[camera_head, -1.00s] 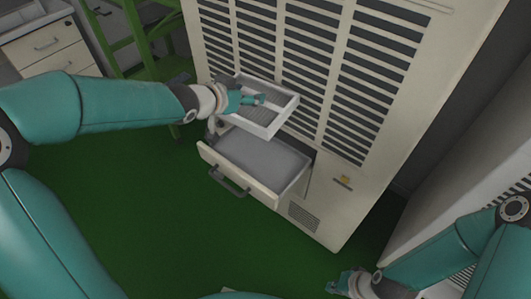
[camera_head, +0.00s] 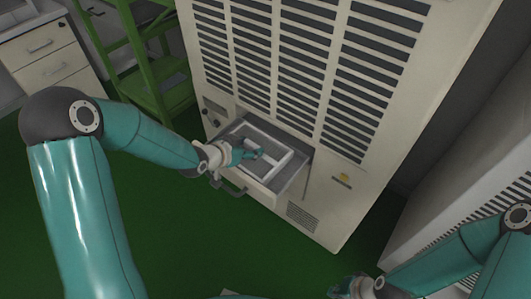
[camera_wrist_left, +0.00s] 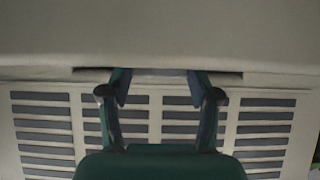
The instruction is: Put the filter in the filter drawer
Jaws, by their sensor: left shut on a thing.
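The filter (camera_head: 281,164), a shallow white-framed tray, sits within the opening of the filter drawer (camera_head: 296,178) in the head view. The drawer is pulled out low on the beige cabinet. Grey drawer interior shows to the right of the filter. My left gripper (camera_head: 252,155) is shut on the filter from its left side; whether the filter rests on the drawer floor is hard to tell. In the left wrist view the gripper fingers (camera_wrist_left: 160,88) reach up to a pale surface. My right gripper (camera_head: 342,287) is at the bottom edge, away from the drawer; its jaw state is unclear.
The tall cabinet (camera_head: 345,150) with slatted vents stands behind and above the drawer. The drawer handle (camera_head: 230,187) sticks out in front. A green ladder-like frame (camera_head: 150,65) and a white drawer unit (camera_head: 45,50) stand at left. Green floor (camera_head: 200,235) is clear in front.

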